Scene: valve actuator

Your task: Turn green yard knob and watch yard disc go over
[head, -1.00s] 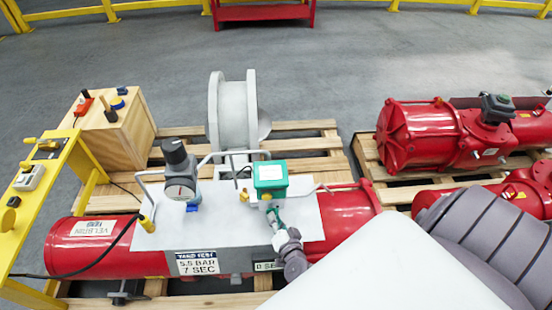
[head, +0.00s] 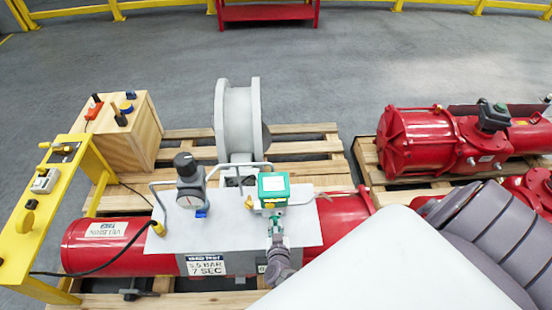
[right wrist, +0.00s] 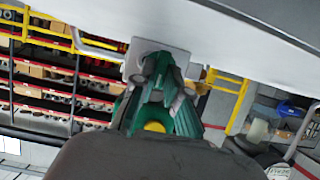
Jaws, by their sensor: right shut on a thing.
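The yard box with a green-and-white top (head: 273,187) sits on the grey plate over the red actuator. My right gripper (head: 275,222) reaches up to the front of this box and is shut on the green knob, which the fingers mostly hide. In the right wrist view, the gripper's green fingers (right wrist: 160,85) close together against a pale housing (right wrist: 152,60); the knob's angle cannot be told. The grey valve ring (head: 236,115) stands upright behind the actuator, and the disc's edge (head: 265,137) sticks out at its right. My left gripper is out of view.
A gauge with a black knob (head: 187,168) and bent pipe handles stand left of the box. A yellow control stand (head: 75,185) and wooden box (head: 135,130) are at left. Another red actuator (head: 420,138) lies on a pallet at right.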

